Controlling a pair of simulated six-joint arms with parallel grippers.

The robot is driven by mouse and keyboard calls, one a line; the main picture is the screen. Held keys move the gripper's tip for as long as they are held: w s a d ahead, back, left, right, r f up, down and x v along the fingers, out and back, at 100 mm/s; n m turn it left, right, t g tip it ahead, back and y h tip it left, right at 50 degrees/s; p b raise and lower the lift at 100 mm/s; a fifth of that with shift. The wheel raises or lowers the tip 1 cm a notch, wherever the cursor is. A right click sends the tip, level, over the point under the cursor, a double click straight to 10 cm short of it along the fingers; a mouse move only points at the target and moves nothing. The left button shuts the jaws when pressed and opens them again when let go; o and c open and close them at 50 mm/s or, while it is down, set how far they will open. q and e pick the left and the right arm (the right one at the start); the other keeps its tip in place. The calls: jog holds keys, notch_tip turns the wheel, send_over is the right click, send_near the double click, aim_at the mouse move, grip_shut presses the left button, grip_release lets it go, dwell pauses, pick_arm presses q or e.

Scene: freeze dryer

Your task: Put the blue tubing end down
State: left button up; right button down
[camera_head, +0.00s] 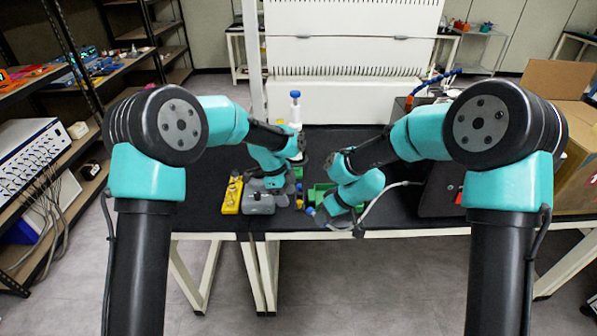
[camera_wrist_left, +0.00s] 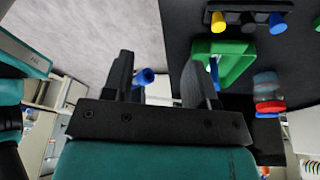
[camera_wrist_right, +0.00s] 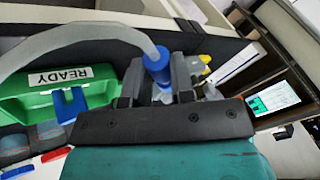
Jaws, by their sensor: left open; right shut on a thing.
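The blue tubing end (camera_wrist_right: 157,66) sits between the fingers of my right gripper (camera_wrist_right: 155,88), which is shut on it. Pale tubing (camera_wrist_right: 75,38) arches from it to the left in the right wrist view. The blue end also shows in the head view (camera_head: 310,211), low near the table's front edge. A green holder (camera_wrist_right: 100,92) labelled READY, with a blue insert, is left of the gripper in the right wrist view. My left gripper (camera_wrist_left: 158,82) is open. A blue cylinder (camera_wrist_left: 145,76) shows between its fingers; whether it touches them I cannot tell.
A blue-capped bottle (camera_head: 295,105) stands behind. A rack with yellow, black and blue pieces (camera_wrist_left: 248,20) is at the left wrist view's top.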

pick_arm(q)
jog(key=d+r+m+g, duration=0.2)
jog(key=d+r+m, duration=0.2)
jog(key=r+m, duration=0.2)
notch_tip(320, 180, up, 3)
jog(key=shift+w+f+m, duration=0.15)
jog(key=shift+w+m, duration=0.15)
jog(key=shift+f, duration=0.1)
jog(key=x, duration=1.2)
jog(key=shift+a, duration=0.1)
jog(key=c, duration=0.9)
grip_shut()
pick_arm(e)
jog(key=c, duration=0.9)
grip_release()
